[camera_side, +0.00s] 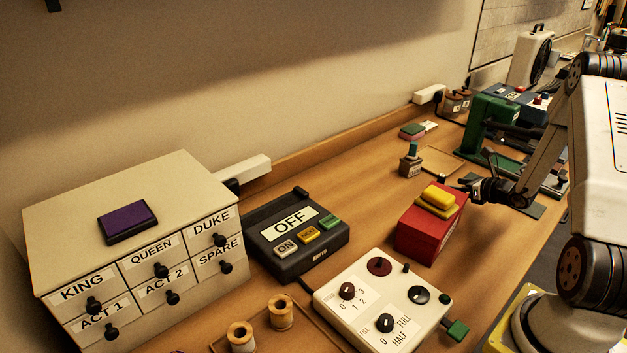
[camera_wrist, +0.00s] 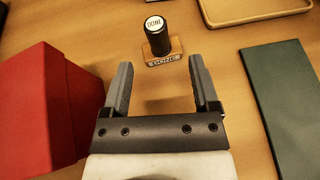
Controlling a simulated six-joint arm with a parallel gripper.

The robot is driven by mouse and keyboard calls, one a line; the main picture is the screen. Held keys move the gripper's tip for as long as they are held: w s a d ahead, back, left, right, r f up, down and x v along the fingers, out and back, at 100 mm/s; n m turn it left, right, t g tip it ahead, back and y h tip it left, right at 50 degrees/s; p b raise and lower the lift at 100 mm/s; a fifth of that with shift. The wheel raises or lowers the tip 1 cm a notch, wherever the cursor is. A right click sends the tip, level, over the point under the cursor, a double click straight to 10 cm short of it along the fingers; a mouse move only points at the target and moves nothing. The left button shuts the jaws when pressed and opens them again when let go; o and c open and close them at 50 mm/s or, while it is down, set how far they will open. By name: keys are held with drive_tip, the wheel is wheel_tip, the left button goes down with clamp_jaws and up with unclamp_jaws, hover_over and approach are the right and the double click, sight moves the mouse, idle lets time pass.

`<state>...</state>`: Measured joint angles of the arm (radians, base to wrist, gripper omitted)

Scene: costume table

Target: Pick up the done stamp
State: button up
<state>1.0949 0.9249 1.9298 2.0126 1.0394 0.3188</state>
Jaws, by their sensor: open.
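The done stamp (camera_wrist: 160,42) stands upright on the table in the wrist view, with a black handle, a white cap reading DONE and a wooden base labelled DONE. My gripper (camera_wrist: 160,72) is open and empty. The stamp stands ahead of the fingertips, roughly in line with the gap between them, and no finger appears to touch it. In the side view my gripper (camera_side: 474,186) is just right of the red box. A small dark-topped thing behind the box may be the stamp, but it is too small to be sure.
The red box (camera_wrist: 40,105) stands close to my left finger; in the side view it carries yellow blocks (camera_side: 438,198). A dark green mat (camera_wrist: 285,105) lies at right, with a tan tray (camera_wrist: 255,17) beyond.

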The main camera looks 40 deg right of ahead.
sight(444, 182)
drive_tip(key=shift+x, duration=1.3)
drive_tip(key=shift+x, duration=2.6)
drive_tip(key=shift+r, duration=0.1)
clamp_jaws()
